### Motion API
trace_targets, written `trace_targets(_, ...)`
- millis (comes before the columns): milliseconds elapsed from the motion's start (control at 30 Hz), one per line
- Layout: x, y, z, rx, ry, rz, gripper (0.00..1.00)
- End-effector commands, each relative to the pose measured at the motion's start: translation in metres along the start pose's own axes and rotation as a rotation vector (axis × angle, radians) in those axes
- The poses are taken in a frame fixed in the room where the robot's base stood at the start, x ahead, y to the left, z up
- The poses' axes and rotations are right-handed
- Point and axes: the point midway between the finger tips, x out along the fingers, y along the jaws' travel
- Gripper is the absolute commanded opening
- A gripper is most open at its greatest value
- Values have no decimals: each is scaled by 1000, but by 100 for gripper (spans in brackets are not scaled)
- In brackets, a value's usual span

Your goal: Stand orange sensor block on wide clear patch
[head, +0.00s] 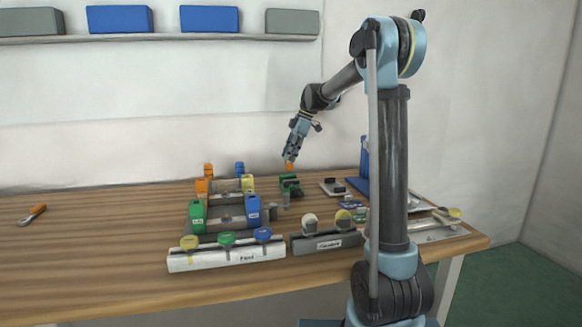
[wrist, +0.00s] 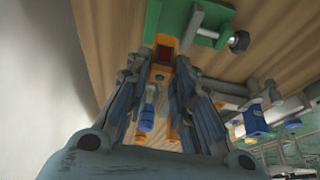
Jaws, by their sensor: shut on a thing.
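The orange sensor block (head: 289,167) is between the fingertips of my gripper (head: 291,158), which points down over the back middle of the table. In the wrist view, the orange block (wrist: 160,72) shows between the two fingers of my gripper (wrist: 171,78), with a dark red face on it. A green fixture (head: 290,184) is just below the block in the head view. I cannot tell whether the block touches it. The wide bare stretch of wooden tabletop (head: 90,235) lies at the left. No marked patch is clear to me.
Racks with green, blue, orange and yellow blocks (head: 197,212) stand left of my gripper. A white labelled rail (head: 227,255) and a grey labelled rail (head: 326,243) are in front. An orange-handled tool (head: 33,214) lies far left.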

Motion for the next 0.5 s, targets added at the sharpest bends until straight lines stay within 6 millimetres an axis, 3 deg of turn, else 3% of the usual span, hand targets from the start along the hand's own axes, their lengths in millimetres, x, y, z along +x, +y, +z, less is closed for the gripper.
trace_targets(200, -27, 0, -11, 0, 0, -1, 0)
trace_targets(500, -47, 0, -20, 0, 0, -1, 0)
